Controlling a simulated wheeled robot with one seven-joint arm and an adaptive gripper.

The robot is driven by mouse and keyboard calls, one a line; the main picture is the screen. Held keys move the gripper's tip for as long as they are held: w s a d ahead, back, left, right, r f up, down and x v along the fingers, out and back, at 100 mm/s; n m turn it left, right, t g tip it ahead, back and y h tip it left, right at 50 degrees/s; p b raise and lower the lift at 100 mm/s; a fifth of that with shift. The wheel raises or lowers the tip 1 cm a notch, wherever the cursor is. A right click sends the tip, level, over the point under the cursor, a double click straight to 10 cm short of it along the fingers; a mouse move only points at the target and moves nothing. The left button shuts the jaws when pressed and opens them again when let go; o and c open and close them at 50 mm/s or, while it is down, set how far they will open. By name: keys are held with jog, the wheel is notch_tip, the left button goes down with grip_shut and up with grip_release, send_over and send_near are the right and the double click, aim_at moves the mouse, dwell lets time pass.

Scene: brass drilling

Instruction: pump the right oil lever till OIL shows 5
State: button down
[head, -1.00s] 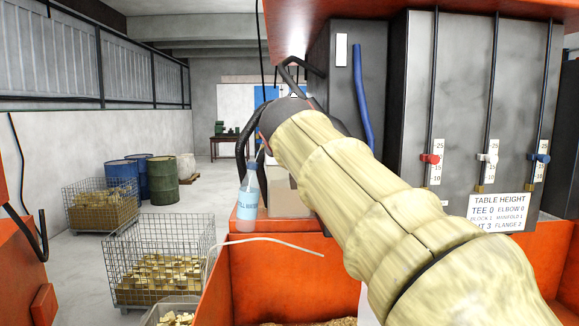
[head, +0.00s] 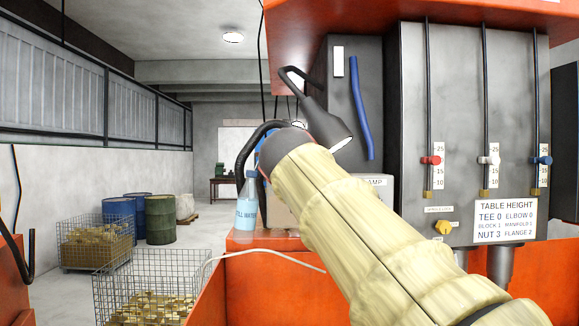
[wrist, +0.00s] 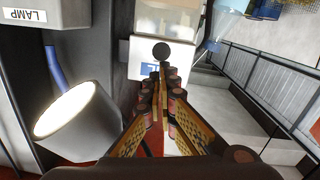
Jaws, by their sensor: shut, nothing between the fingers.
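In the wrist view my gripper (wrist: 163,72) is shut, with its patterned finger pads together and nothing between them. A round black knob (wrist: 161,52) shows just beyond the fingertips. It may be the end of an oil lever; I cannot tell whether the fingers touch it. Behind it stands a pale box (wrist: 150,58) with a clear-walled tank (wrist: 170,22) and a blue patch. In the head view my sleeved arm hides the fingers and most of a beige box (head: 283,208). No OIL reading and no clearly recognisable right lever show in either view.
A lit lamp (wrist: 75,122) is close beside my gripper; its head (head: 325,120) also shows in the head view. A water bottle (head: 247,208) stands on the orange ledge. A grey panel has three sliders and a TABLE HEIGHT sign (head: 505,217); a yellow knob (head: 443,227) is below.

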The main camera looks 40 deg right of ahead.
jog(key=s+a+r+p, duration=0.2)
jog(key=s+a+r, duration=0.1)
jog(key=s+a, duration=0.4)
jog(key=shift+s+a+r, duration=0.25)
jog(key=shift+s+a, duration=0.1)
jog(key=shift+s, duration=0.1)
dwell(0.4)
